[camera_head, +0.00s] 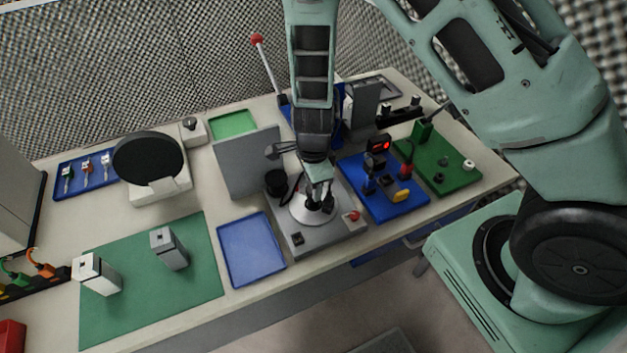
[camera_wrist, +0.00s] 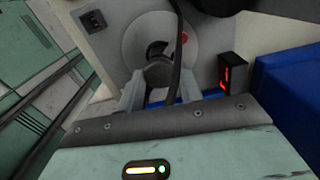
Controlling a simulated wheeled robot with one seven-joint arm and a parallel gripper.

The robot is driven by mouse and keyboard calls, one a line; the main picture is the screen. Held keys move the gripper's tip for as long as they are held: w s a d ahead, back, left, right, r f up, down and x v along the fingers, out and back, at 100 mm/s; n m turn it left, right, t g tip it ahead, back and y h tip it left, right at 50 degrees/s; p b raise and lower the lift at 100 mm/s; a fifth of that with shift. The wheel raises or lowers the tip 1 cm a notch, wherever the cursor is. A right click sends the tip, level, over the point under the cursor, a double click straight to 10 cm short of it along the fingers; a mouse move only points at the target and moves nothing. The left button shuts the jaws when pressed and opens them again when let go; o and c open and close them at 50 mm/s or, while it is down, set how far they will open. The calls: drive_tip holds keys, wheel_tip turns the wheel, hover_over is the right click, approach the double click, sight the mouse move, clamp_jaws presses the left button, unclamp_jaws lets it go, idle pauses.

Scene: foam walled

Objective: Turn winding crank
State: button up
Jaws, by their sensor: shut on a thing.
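The winding station (camera_head: 328,236) is a grey box on the table with a pale round disc (camera_head: 301,212) on its top. The disc also shows in the wrist view (camera_wrist: 132,42). My gripper (camera_head: 318,198) reaches straight down over the disc. In the wrist view my gripper's two pale fingers (camera_wrist: 158,88) are shut on the dark knob of the winding crank (camera_wrist: 157,72). A dark cable crosses in front of the knob and hides part of it. The rest of the crank arm is mostly hidden by my gripper in the head view.
A red button (camera_head: 352,216) and a dark socket (camera_head: 297,239) sit on the station. A grey upright panel (camera_head: 245,165) stands behind it. A blue tray (camera_head: 250,250) lies to the left, and a blue board (camera_head: 405,205) with small parts lies to the right.

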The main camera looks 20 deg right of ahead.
drive_tip(key=shift+m+p, duration=0.5)
drive_tip(key=shift+m, duration=0.6)
drive_tip(key=o, duration=1)
wheel_tip(320, 180, up, 17)
drive_tip(key=shift+r+p, duration=0.2)
drive_tip(key=shift+p, duration=0.2)
